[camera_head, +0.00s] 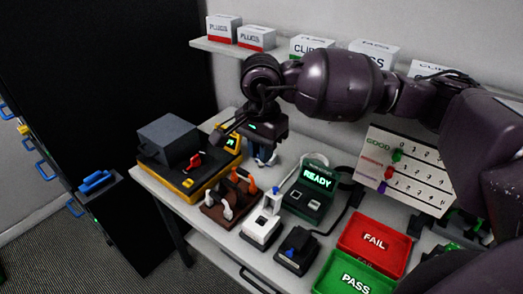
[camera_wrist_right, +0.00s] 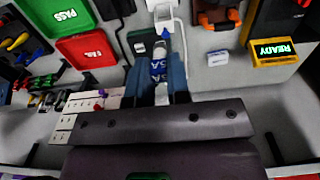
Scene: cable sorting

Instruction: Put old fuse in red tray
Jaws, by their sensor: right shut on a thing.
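My right gripper (camera_head: 264,156) is at the back of the table, beside the yellow-and-black unit. In the right wrist view its fingers (camera_wrist_right: 161,82) are shut on a blue-and-white fuse (camera_wrist_right: 158,68) marked 5A. In the head view the fuse is too small and covered to make out clearly. The red tray (camera_head: 397,240), marked FAIL, is at the front right of the table, well away from the gripper. It also shows in the right wrist view (camera_wrist_right: 106,42) at upper left. No fuse shows in the red tray. My left gripper is out of view.
A green PASS tray (camera_head: 328,283) adjoins the red tray. Between gripper and trays are a READY tester (camera_head: 318,178), a white lever device (camera_head: 260,228) and a dark block (camera_head: 296,249). A brown fuse holder (camera_head: 228,203) is at left. A GOOD scoreboard (camera_head: 405,170) stands behind.

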